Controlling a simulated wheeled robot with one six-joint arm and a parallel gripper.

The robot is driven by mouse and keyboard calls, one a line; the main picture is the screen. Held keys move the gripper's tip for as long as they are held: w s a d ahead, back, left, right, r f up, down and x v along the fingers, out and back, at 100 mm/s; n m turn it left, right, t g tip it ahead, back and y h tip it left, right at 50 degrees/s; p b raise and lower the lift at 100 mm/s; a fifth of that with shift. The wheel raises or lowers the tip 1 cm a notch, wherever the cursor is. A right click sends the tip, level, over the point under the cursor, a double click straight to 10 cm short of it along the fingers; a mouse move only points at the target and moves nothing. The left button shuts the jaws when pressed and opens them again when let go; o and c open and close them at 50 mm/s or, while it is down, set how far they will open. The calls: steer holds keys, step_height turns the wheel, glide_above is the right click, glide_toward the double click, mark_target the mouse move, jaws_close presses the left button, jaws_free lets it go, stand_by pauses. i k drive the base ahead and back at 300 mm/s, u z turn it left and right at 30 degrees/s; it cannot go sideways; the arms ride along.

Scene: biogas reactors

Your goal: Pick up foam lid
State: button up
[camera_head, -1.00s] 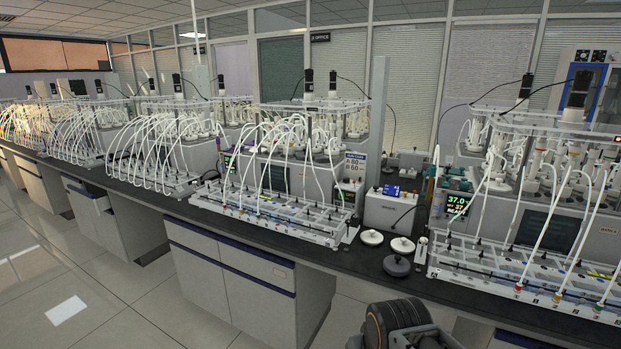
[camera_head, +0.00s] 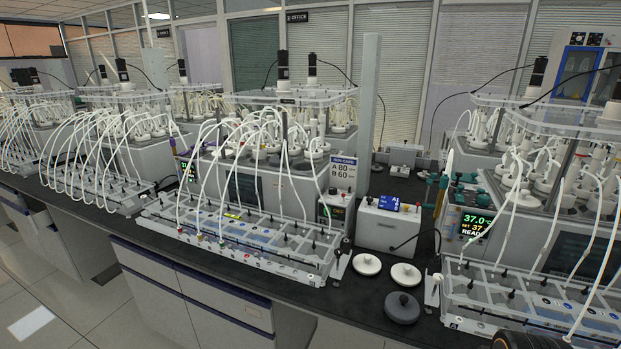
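Three round lids lie on the black bench top, in the gap between two reactor units. One white lid (camera_head: 367,264) is at the back left, a second white lid (camera_head: 405,274) is to its right, and a dark grey lid (camera_head: 402,307) lies in front, near the bench edge. Each has a small knob or raised centre. I cannot tell by sight which one is foam. The fingers of my gripper are not in view; only a dark rounded part of my arm shows at the bottom right edge, well to the right of the lids.
A reactor unit with a tube rack (camera_head: 240,240) stands left of the lids, another rack (camera_head: 530,300) stands right. A white box with a blue display (camera_head: 388,226) is behind them, its black cable running to the right. Bare bench (camera_head: 350,310) lies in front and left of the lids.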

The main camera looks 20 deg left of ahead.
mark_target(402, 308)
steer(key=u, duration=0.2)
steer(key=i, duration=0.65)
steer(key=u, duration=0.5)
